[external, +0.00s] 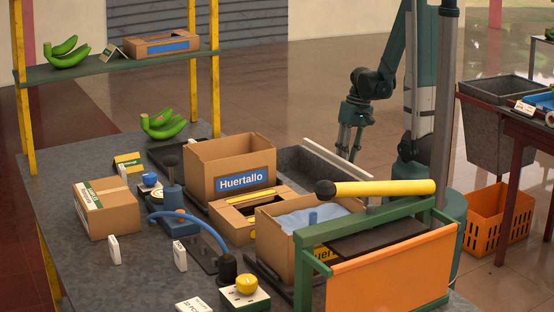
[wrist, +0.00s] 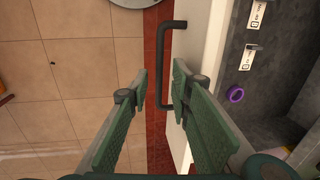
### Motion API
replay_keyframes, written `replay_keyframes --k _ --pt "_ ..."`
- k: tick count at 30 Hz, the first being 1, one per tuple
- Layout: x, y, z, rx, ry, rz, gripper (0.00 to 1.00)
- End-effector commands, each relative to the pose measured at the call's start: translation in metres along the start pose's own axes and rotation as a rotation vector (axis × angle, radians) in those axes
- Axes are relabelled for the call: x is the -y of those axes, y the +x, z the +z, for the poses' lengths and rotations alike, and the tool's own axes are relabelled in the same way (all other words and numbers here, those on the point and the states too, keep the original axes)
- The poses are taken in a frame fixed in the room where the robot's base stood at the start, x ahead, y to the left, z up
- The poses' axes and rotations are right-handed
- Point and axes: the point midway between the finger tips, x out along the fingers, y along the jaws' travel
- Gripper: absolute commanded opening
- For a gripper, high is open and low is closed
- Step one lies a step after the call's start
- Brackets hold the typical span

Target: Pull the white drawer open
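The white drawer's front (wrist: 207,40) runs down the middle of the wrist view, with a dark bar handle (wrist: 164,65) on its left face. My gripper (wrist: 161,70) is open, with one green finger on each side of the handle in the wrist view. I cannot tell whether either finger touches it. In the external view my gripper (external: 350,150) points down just beyond the white edge.
Right of the white front, a grey area holds white tags (wrist: 258,14) and a purple ring (wrist: 236,94). Tiled floor (wrist: 80,70) lies left of the handle. Cardboard boxes (external: 215,165), a yellow bar (external: 385,188) and a green frame (external: 380,225) crowd the table.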

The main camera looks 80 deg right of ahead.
Motion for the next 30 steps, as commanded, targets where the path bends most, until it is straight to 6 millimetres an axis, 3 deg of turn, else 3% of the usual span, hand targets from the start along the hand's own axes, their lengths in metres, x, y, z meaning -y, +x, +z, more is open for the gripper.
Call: replay_keyframes --k 30 --pt "0.000 -0.082 0.003 0.000 0.000 0.000 0.22"
